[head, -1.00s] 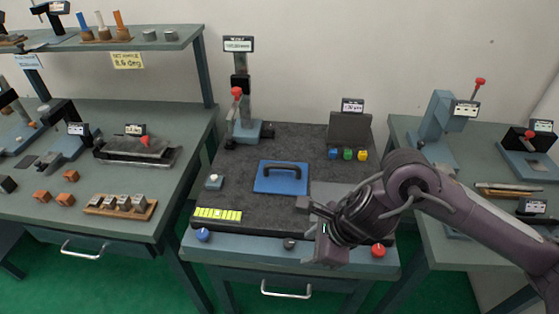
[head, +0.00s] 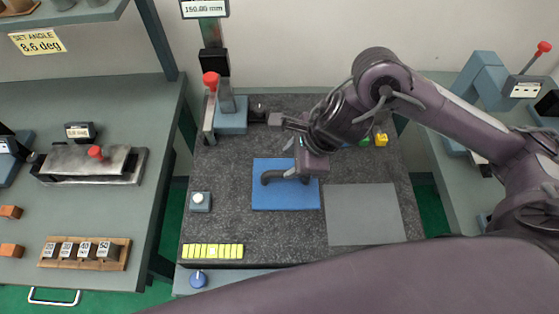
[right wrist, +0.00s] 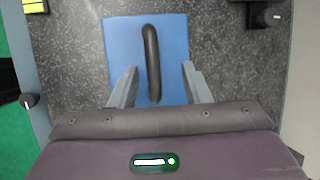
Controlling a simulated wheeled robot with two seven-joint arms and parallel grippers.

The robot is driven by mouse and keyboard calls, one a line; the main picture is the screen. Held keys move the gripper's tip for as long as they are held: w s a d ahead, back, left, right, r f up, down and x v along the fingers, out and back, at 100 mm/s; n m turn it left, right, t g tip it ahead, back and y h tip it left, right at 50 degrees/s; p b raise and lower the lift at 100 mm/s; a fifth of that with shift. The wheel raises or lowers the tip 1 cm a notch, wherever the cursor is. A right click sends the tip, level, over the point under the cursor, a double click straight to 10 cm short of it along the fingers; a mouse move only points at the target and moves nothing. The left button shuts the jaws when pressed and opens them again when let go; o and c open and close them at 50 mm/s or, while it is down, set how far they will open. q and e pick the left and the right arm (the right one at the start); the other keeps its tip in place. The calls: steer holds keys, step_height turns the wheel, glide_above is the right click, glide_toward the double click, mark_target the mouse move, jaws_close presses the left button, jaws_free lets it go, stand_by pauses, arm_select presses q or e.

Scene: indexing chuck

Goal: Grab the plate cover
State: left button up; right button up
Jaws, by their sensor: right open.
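The plate cover (head: 262,201) is a flat blue square with a dark arched handle, lying on the dark granite surface. In the right wrist view the cover (right wrist: 118,45) lies ahead, its handle running lengthwise between my fingers. My right gripper (head: 286,144) is open and empty, and in the head view it is over the far right side of the cover, near the handle. In the wrist view the fingers of my right gripper (right wrist: 160,72) are on either side of the handle's near end, apart from it. Their exact height is unclear. My left gripper is not in view.
A grey square plate (head: 365,215) lies right of the cover. A height gauge with a red knob (head: 211,79) stands behind left. Coloured blocks (head: 381,139) sit beyond my right gripper.

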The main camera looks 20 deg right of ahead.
mark_target(280, 173)
steer(key=f, duration=0.1)
steer(key=a+f, duration=0.1)
steer(key=f+p, duration=0.1)
steer(key=shift+s+a+f, duration=0.1)
steer(key=shift+a+f, duration=0.2)
steer(key=shift+a, duration=0.05)
steer(key=x, duration=0.3)
steer(key=shift+f, duration=0.15)
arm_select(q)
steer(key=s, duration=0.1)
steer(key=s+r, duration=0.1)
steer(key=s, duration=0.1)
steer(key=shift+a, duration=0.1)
arm_select(e)
jaws_close()
